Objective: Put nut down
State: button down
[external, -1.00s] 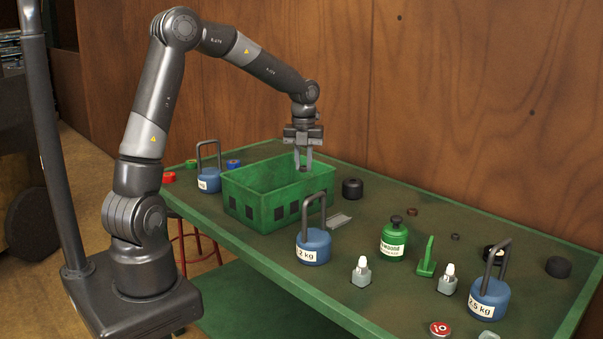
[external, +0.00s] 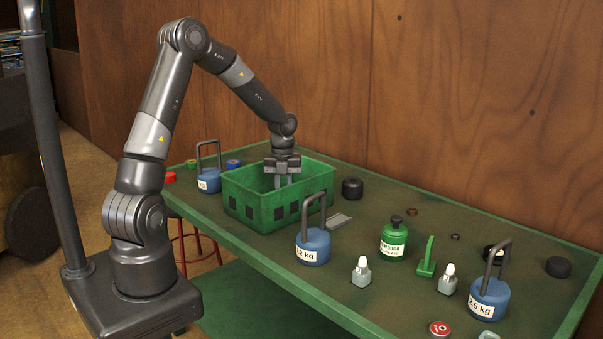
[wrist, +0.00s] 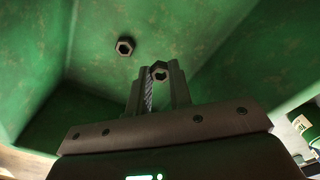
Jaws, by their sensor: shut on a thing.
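My gripper (external: 283,180) reaches down into the green crate (external: 262,210), with its fingertips below the rim. In the wrist view my gripper (wrist: 159,78) is shut on a dark hexagonal nut (wrist: 160,70), held at the fingertips. A second hexagonal nut (wrist: 125,46) lies apart from it on the green crate floor. The crate's front wall hides the fingertips and both nuts in the external view. I cannot tell whether the held nut touches the floor.
Blue weights with tall handles stand left of the crate (external: 208,180) and in front of it (external: 313,247). A black cylinder (external: 352,188) and a grey metal piece (external: 340,220) lie to its right. A green bottle (external: 394,240) stands further right.

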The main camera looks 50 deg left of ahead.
jog(key=shift+f, duration=2.15)
jog(key=shift+f, duration=0.2)
jog(key=c, duration=1.3)
grip_release()
jog(key=shift+r, duration=0.1)
